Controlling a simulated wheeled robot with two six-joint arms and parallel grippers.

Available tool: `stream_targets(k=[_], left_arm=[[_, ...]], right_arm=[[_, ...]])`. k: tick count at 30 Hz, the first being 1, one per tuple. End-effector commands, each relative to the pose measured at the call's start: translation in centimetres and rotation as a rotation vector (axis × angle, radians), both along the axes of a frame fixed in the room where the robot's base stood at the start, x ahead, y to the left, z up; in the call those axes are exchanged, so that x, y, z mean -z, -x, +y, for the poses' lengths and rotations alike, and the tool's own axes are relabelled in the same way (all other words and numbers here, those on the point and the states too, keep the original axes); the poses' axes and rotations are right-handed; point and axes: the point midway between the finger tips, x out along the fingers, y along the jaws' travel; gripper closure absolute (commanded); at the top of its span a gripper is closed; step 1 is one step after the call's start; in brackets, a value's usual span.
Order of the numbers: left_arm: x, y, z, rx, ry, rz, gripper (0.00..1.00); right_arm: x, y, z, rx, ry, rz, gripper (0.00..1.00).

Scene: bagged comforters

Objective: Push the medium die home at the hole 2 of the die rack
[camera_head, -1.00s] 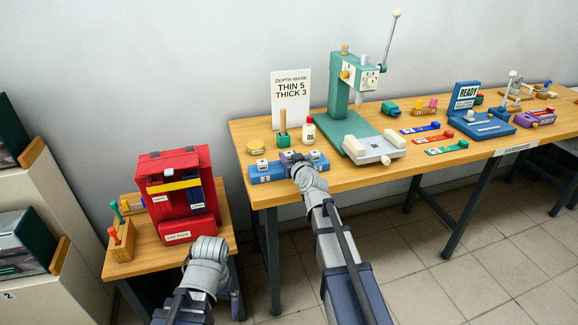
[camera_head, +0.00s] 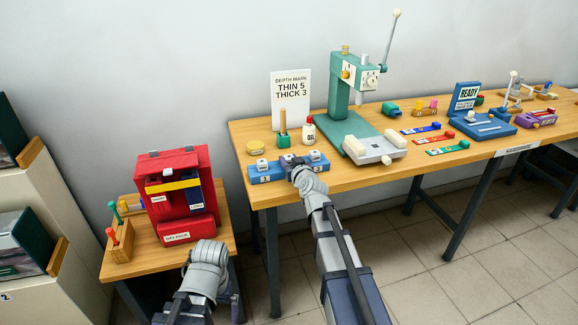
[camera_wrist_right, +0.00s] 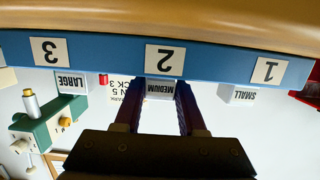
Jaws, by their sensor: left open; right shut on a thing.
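The blue die rack (camera_head: 268,174) lies along the front left of the long table. In the right wrist view, which is upside down, its front (camera_wrist_right: 105,53) carries labels 3, 2 and 1. The medium die (camera_wrist_right: 160,90), a pale block marked MEDIUM, is at hole 2, between the fingers of my right gripper (camera_wrist_right: 160,95). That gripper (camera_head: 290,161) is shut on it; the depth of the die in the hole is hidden. The large die (camera_wrist_right: 71,81) is at 3 and the small die (camera_wrist_right: 238,95) at 1. My left gripper (camera_head: 236,297) hangs low by the small table, fingers hard to make out.
A green press (camera_head: 340,90) stands to the right. A red case (camera_head: 180,195) sits on the small table.

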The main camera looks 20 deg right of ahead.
Motion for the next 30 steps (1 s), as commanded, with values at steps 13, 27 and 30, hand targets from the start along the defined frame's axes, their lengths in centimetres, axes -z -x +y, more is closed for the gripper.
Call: stream_targets(k=[13, 27, 30], left_arm=[[-0.04, 0.0, 0.0, 0.0, 0.0, 0.0, 0.0], [-0.03, 0.0, 0.0, 0.0, 0.0, 0.0, 0.0], [-0.03, 0.0, 0.0, 0.0, 0.0, 0.0, 0.0]], right_arm=[[-0.05, -0.01, -0.01, 0.0, 0.0, 0.0, 0.42], [-0.02, 0.01, 0.0, 0.0, 0.0, 0.0, 0.1], [-0.03, 0.0, 0.0, 0.0, 0.0, 0.0, 0.0]])
